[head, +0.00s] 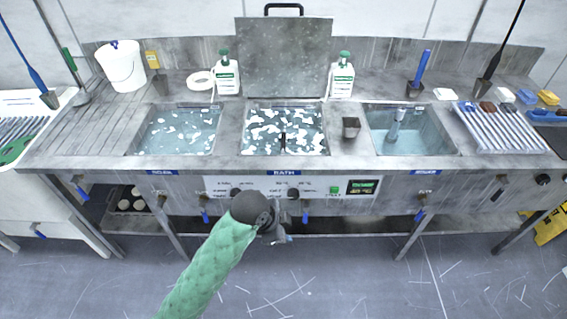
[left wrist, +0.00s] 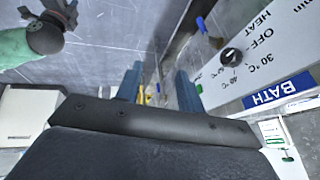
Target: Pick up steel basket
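My left gripper (head: 280,236) is in front of the sink unit's front panel, below the bath's control strip. In the left wrist view its two blue fingers (left wrist: 160,90) stand apart with nothing between them. I cannot clearly make out a steel basket. A narrow dark upright part (head: 283,141) shows in the foamy middle bath (head: 284,104); what is under the foam is hidden. A small dark metal container (head: 351,127) stands on the counter right of the bath, apart from my gripper. Another green-sleeved arm of mine (left wrist: 20,46) shows in the left wrist view, its gripper end unclear.
The bath's lid (head: 284,55) is raised behind it. A foamy basin (head: 178,130) lies left and a clear-water basin (head: 410,130) right. White bottles (head: 227,78) (head: 341,80) stand at the back. Knobs and blue-handled taps (head: 305,216) stick out along the front panel.

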